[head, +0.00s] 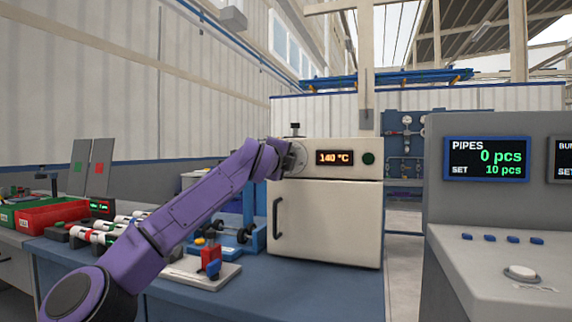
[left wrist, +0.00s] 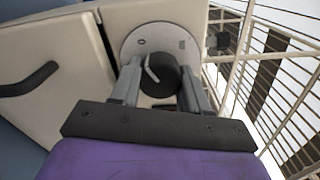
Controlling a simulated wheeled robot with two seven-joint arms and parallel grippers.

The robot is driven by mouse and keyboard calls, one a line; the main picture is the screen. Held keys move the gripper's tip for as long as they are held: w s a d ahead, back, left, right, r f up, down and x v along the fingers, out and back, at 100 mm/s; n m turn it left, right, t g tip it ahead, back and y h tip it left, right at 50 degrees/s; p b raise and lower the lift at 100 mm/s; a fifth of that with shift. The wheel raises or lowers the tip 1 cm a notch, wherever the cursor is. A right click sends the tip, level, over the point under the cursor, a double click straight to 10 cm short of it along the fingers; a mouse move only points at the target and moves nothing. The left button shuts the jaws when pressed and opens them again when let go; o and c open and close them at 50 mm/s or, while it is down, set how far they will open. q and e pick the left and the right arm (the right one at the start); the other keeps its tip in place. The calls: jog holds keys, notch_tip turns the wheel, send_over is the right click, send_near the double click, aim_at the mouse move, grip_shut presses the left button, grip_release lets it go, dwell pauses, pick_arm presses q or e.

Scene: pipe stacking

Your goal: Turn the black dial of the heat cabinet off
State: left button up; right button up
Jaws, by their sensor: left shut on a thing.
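The heat cabinet (head: 328,222) is a cream box on the blue bench, with its door closed. Its display (head: 334,157) reads 140 °C in orange, with a dark green round light (head: 368,158) to the right. The black dial (left wrist: 160,76) has a pale pointer mark and sits on a round grey plate (left wrist: 136,42) in the left wrist view. My left gripper (left wrist: 158,84) has its fingers on both sides of the dial and is shut on it. In the head view my purple arm hides the dial. My right gripper is not in view.
A red and blue fixture (head: 209,262) on a pale base stands on the bench left of the cabinet. A red bin (head: 52,214) and several pipes lie farther left. A grey console (head: 500,200) with a PIPES screen (head: 487,158) reading 0 pcs stands at the right.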

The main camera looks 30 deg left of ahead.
pick_arm(q)
jog(key=shift+w+d+f, duration=0.1)
jog(key=shift+d+f, duration=0.1)
jog(key=shift+f, duration=0.1)
jog(key=o, duration=1.1)
jog(key=shift+c, duration=0.2)
jog(key=shift+r, duration=0.1)
jog(key=b+v, duration=0.2)
jog(key=v, duration=0.8)
jog(key=shift+s+b, duration=0.3)
jog(key=shift+b, duration=0.05)
jog(key=shift+a, duration=0.1)
